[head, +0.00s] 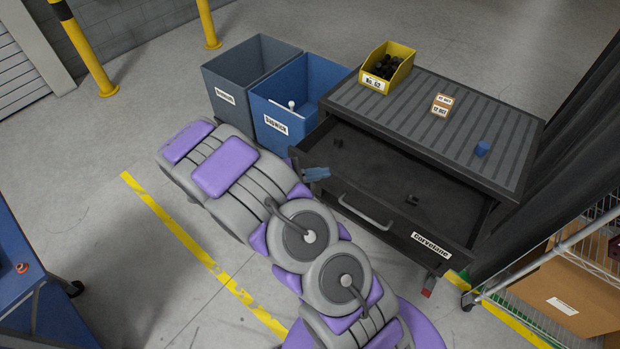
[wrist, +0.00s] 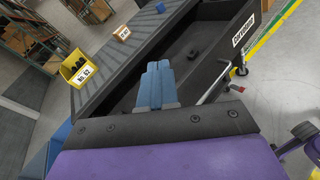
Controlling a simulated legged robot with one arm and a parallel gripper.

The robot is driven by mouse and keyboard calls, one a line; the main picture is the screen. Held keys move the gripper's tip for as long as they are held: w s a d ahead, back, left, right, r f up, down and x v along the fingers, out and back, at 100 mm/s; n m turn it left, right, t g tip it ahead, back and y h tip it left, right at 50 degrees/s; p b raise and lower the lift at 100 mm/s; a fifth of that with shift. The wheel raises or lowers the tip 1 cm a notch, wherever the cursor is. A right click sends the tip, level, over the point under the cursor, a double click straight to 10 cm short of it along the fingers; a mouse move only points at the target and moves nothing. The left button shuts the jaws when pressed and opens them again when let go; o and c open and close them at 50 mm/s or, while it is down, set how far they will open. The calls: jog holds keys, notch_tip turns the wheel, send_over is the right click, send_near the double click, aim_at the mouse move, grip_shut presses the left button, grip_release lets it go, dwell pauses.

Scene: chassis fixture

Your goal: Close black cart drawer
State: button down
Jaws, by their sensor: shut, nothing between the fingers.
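The black cart (head: 440,120) stands at the right with a ribbed grey top. Its drawer (head: 400,205) is pulled out toward me, with a metal bar handle (head: 365,212) and a "Corvelane" label on its front. A small dark piece lies inside the drawer. My gripper (head: 317,174) has blue fingers, shut and empty, at the left end of the drawer's front edge; I cannot tell whether it touches. In the wrist view the closed fingers (wrist: 158,75) appear over the drawer opening, with the handle (wrist: 215,86) to their right.
On the cart top are a yellow bin (head: 387,66) of dark parts, a tan labelled box (head: 442,104) and a blue cube (head: 482,149). Grey (head: 245,70) and blue (head: 275,100) bins stand left of the cart. A wire shelf (head: 570,250) is at right.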

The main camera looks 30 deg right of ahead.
jog(key=w+a+f+n+t, duration=0.3)
jog(key=f+n, duration=0.1)
jog(key=f, duration=0.3)
jog(key=w+a+f+n+t, duration=0.2)
jog(key=f+n+t, duration=0.15)
jog(key=f, duration=0.35)
jog(key=w+a+f+n+t, duration=0.3)
jog(key=f+t, duration=0.1)
jog(key=f, duration=0.3)
jog(key=b+x, duration=0.2)
jog(key=x, duration=1.1)
jog(key=shift+d+r+h+b, duration=0.3)
jog(key=shift+d+r+h, duration=0.1)
jog(key=shift+r, duration=0.1)
jog(key=shift+n, duration=0.25)
